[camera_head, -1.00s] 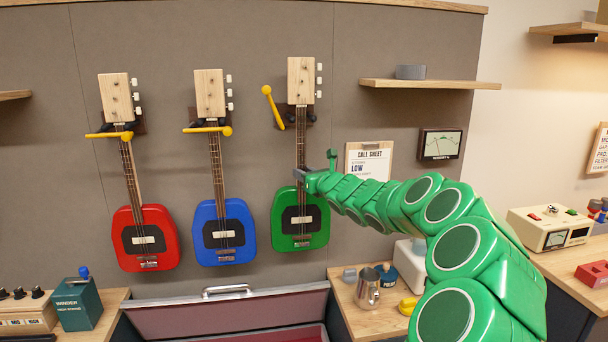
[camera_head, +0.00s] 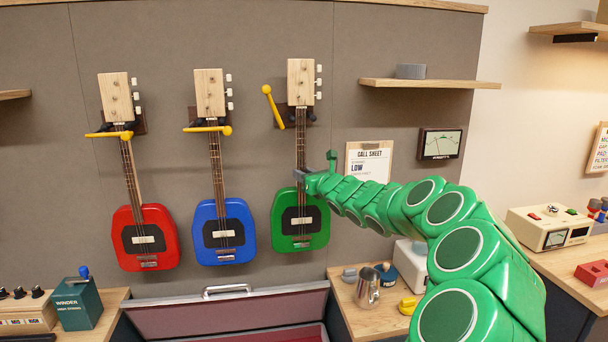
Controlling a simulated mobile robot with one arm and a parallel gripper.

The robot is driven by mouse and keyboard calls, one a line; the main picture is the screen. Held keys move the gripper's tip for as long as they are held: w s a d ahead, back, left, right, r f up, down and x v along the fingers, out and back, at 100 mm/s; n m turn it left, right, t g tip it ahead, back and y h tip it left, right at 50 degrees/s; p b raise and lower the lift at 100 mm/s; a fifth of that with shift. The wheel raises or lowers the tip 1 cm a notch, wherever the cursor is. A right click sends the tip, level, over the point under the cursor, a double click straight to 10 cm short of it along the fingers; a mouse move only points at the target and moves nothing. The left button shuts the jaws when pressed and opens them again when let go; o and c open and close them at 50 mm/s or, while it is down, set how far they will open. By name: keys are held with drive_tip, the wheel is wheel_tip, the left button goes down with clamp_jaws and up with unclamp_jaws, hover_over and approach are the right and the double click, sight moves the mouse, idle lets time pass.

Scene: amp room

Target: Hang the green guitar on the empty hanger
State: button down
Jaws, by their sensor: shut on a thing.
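The green guitar (camera_head: 300,236) is upright against the grey wall panel, right of the blue guitar (camera_head: 221,240). Its wooden headstock (camera_head: 300,80) is in front of the third hanger (camera_head: 280,117), and its neck is between the hanger's dark prongs. That hanger's yellow latch arm (camera_head: 271,106) is swung up, left of the neck. My gripper (camera_head: 301,175) is shut on the green guitar's neck, just above the body. Whether the headstock rests on the prongs cannot be told. The red guitar (camera_head: 147,243) and the blue guitar hang with yellow latches (camera_head: 207,129) lying level across their necks.
An open guitar case (camera_head: 226,312) lies below the guitars. A wooden shelf (camera_head: 430,84) is on the wall at upper right. A call sheet (camera_head: 368,163) and a meter (camera_head: 440,144) are behind my arm. A metal jug (camera_head: 367,288) stands on the bench.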

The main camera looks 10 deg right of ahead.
drive_tip(key=shift+f, duration=0.9)
idle(0.3)
drive_tip(key=c, duration=0.8)
unclamp_jaws()
drive_tip(key=shift+o, duration=0.2)
drive_tip(key=shift+f, duration=0.1)
drive_tip(key=v, duration=0.7)
drive_tip(key=shift+s, duration=0.35)
drive_tip(key=shift+d, duration=0.15)
